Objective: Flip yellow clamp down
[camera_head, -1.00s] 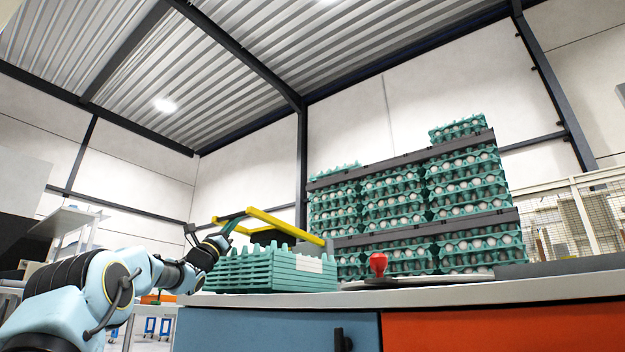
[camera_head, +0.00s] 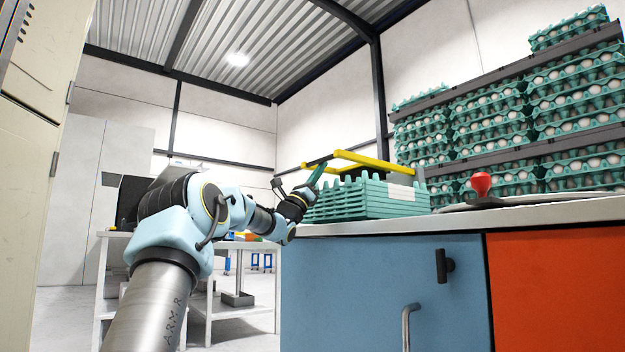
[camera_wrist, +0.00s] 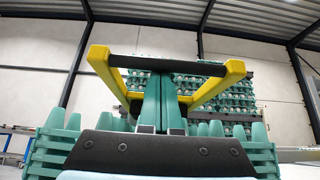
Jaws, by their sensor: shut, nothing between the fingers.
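The yellow clamp (camera_head: 366,159) is raised above a stack of teal egg trays (camera_head: 365,199) on the counter. In the wrist view its two yellow arms (camera_wrist: 217,85) are joined by a dark crossbar (camera_wrist: 185,63) at the near end. My gripper (camera_head: 319,171) is shut and empty, at the near left end of the clamp. In the wrist view the teal fingers (camera_wrist: 161,82) stand side by side, with their tips at the lower edge of the crossbar. I cannot tell whether they touch it.
The counter (camera_head: 400,232) has a blue and an orange front. A red knob (camera_head: 481,184) stands on it at the right. Tall egg tray stacks (camera_head: 490,125) with white eggs rise behind. A white table (camera_head: 213,285) stands behind my arm at the left.

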